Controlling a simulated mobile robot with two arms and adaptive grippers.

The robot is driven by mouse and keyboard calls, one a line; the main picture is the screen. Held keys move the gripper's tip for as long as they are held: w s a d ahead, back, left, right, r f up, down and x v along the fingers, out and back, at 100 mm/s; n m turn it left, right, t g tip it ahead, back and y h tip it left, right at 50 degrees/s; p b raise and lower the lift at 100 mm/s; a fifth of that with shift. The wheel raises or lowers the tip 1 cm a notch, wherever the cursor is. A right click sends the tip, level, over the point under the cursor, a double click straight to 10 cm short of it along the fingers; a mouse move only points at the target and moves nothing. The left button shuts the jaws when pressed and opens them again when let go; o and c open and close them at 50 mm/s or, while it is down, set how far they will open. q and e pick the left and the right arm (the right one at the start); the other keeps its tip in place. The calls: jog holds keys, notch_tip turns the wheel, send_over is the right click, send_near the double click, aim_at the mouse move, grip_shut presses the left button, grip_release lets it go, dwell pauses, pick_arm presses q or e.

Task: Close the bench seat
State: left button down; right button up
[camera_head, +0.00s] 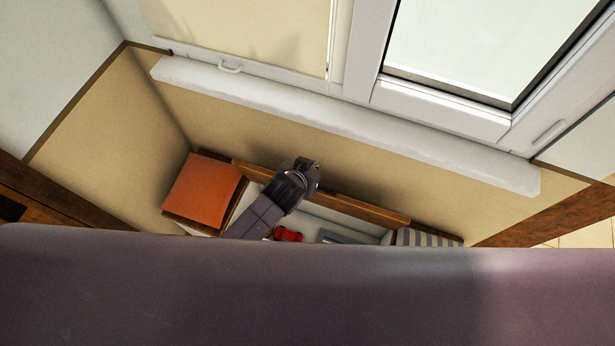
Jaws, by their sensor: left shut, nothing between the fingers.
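The bench seat (350,204) runs along the wall under the window, and its middle section is open. A long brown wooden edge, which looks like the raised lid, stands at the back near the wall. A red item (287,235) lies inside the open compartment, with a grey-blue item (343,238) to its right. My left gripper (308,166) is shut and empty. It is over the wooden edge at the back; I cannot tell whether it touches it. My left arm hides part of the compartment. My right gripper is not in view.
An orange cushion (203,188) covers the bench's left end, and a striped cushion (425,238) lies at its right end. A white window sill (350,122) juts out above the bench. My own body blocks the bottom of the view.

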pick_arm(q)
jog(key=shift+s+a+f+p, duration=0.25)
jog(key=shift+s+f+p, duration=0.25)
jog(key=shift+s, duration=0.3)
jog(key=shift+s+a+f+p, duration=0.25)
jog(key=shift+s+f+p, duration=0.1)
jog(key=shift+s+f, duration=0.35)
